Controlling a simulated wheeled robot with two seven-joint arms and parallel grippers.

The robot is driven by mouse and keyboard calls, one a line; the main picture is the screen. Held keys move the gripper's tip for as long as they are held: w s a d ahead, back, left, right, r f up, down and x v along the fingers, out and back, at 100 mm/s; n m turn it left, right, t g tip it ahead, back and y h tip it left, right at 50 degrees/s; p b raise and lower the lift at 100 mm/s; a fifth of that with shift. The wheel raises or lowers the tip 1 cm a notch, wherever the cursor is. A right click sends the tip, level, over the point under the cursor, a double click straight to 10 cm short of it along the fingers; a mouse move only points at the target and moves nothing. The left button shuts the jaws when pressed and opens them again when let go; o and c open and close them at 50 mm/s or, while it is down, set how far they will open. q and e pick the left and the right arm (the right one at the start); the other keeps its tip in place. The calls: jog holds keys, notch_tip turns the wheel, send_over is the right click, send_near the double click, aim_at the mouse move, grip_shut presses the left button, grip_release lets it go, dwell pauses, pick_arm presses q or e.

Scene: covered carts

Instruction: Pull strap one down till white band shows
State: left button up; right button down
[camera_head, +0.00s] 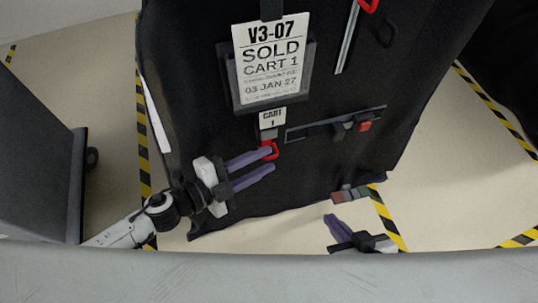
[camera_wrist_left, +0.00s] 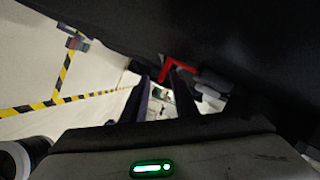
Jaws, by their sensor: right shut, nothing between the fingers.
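A black covered cart (camera_head: 330,185) fills the middle of the head view. A small "CART 1" tag (camera_head: 272,119) hangs below its sign. Just under the tag is a short grey strap end with a red loop (camera_head: 271,144). My left gripper (camera_head: 271,161) is open, with its upper purple fingertip at the red loop; I cannot tell whether they touch. In the left wrist view a red loop (camera_wrist_left: 178,68) shows beyond the fingers (camera_wrist_left: 165,88), near the right one. My right gripper (camera_head: 329,219) is shut and empty, low in front of the cart.
The sign (camera_head: 270,58) reads V3-07 SOLD CART 1. A light strap (camera_head: 348,38) with a red loop (camera_head: 368,4) hangs upper right. A dark rail (camera_head: 310,131) carries a grey and red piece (camera_head: 363,126). A grey cabinet (camera_head: 35,150) stands left. Yellow-black tape (camera_head: 390,222) marks the floor.

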aim_at(271, 157)
pick_arm(q)
jog(key=shift+x, duration=1.3)
grip_shut()
dwell(0.5)
